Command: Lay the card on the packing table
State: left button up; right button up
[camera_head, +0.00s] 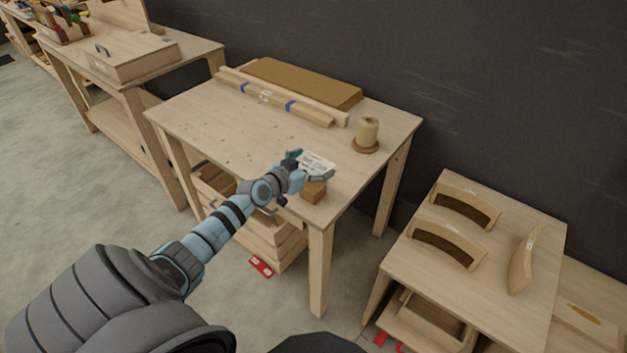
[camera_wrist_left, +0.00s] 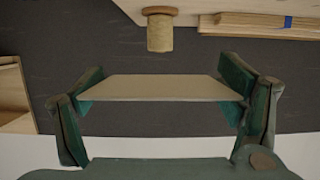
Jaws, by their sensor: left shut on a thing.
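In the head view, gripper and card are over the front right part of the packing table (camera_head: 205,115), a pale wooden table. I cannot tell how high the card is above the top. My right gripper is not in view.
On the table are a spool (camera_head: 368,133) on a round base, strips (camera_head: 270,97) with blue bands, a brown board (camera_head: 303,83) and a small wooden block (camera_head: 313,192) below the gripper. The left middle of the top is clear. A lower table (camera_head: 485,265) with curved parts stands right.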

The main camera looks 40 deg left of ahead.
aim_at(313, 185)
pick_arm(q)
notch_tip(313, 185, down, 4)
jog(key=shift+w+f+b, duration=0.1)
jog(key=shift+f+b, duration=0.05)
jog(key=shift+b, duration=0.65)
jog(key=shift+f+b, duration=1.65)
jog(key=shift+f, duration=0.3)
jog(key=o, duration=0.7)
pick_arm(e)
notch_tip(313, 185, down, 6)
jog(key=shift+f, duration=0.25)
pick_arm(q)
jog(key=shift+r, duration=0.1)
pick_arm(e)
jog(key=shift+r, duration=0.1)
pick_arm(q)
jog(key=shift+r+p, duration=0.15)
jog(key=shift+p, duration=0.3)
jog(key=p+v, duration=0.6)
jog(key=v, duration=0.8)
jog(key=shift+s+a, duration=0.15)
jog(key=shift+s, duration=0.15)
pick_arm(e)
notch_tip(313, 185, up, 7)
